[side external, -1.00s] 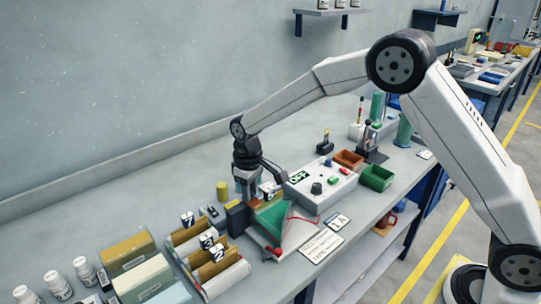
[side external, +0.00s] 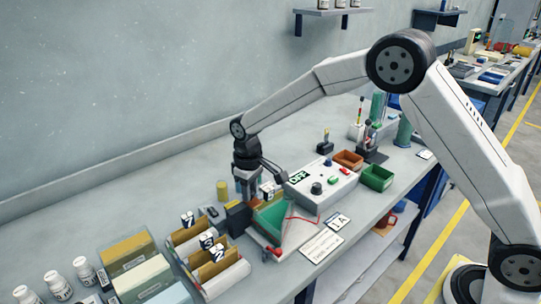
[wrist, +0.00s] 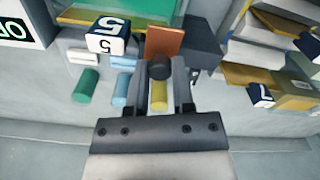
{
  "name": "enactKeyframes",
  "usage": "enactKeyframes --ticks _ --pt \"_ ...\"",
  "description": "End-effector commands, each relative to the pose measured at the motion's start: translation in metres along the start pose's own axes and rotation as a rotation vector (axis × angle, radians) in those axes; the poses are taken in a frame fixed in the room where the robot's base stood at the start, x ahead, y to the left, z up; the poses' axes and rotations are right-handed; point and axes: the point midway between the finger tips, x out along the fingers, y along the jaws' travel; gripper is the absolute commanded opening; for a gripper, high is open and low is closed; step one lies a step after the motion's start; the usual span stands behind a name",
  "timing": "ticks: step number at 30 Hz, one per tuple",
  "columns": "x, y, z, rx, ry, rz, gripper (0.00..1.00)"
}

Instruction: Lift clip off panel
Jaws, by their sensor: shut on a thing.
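My gripper (wrist: 160,85) is shut on a small dark rounded piece, which seems to be the clip (wrist: 159,70). The clip sits between the fingertips, at the near edge of a copper-brown panel (wrist: 164,42) in the wrist view. Whether clip and panel still touch is hard to tell. In the side view my gripper (side external: 246,192) points down over the bench, behind the green-lined tank (side external: 272,222). The fingertips and the clip are too small to make out there.
A white control box (side external: 322,187) reading OFF stands right of the gripper. A dark block (side external: 238,217) and a yellow cylinder (side external: 223,190) are close by. Racks with numbered cards (side external: 217,270) stand in front left. A red lead (side external: 303,219) lies by the tank.

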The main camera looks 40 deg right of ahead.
Motion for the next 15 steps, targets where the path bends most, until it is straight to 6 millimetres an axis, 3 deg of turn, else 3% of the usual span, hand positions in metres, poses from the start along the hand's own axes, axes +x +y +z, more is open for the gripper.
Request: enactKeyframes --ticks 9,15 --pt "-0.001 -0.002 -0.001 -0.001 0.002 0.0 0.0" --pt "-0.001 -0.025 -0.009 -0.003 0.002 0.0 0.0"
